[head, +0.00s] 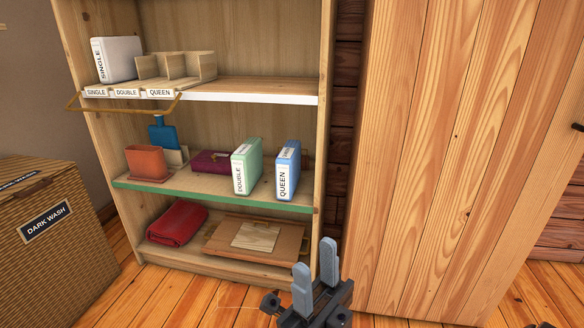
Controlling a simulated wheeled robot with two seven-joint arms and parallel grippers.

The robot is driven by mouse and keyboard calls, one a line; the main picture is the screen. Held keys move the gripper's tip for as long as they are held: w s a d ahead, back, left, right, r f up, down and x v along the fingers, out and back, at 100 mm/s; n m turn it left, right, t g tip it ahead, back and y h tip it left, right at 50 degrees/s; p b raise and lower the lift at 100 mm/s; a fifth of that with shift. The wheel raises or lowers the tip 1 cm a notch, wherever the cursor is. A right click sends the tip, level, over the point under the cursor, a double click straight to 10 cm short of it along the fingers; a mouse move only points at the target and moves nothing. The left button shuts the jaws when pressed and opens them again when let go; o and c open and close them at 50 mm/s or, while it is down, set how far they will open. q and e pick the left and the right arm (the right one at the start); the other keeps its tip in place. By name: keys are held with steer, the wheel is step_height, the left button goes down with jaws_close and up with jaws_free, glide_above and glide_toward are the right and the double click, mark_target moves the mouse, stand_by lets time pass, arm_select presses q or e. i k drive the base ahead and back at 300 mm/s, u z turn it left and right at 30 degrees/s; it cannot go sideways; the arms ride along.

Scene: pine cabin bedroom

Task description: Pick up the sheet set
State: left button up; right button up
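Three boxed sets stand in a wooden shelf unit. A white one labelled SINGLE (118,59) stands on the top shelf at the left. A green one labelled DOUBLE (247,165) and a blue one labelled QUEEN (289,170) stand upright on the middle shelf, a small gap apart. My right gripper (316,277) is low in front of the shelf's right side, below and apart from the blue set. Its two grey fingers are spread with nothing between them. My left gripper is not in view.
The top shelf has a wooden divider (176,66) with size labels and a projecting rail (125,110). A red folded cloth (177,222) and wooden board (256,237) lie on the bottom shelf. A DARK WASH hamper (60,240) stands left; a large wooden panel (450,150) is right.

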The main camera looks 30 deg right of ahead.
mark_target(287, 163)
steer(key=k, duration=0.55)
steer(key=u, duration=0.9)
steer(key=i, duration=1.55)
steer(key=z, duration=0.9)
steer(key=i, duration=0.7)
steer(key=z, duration=0.8)
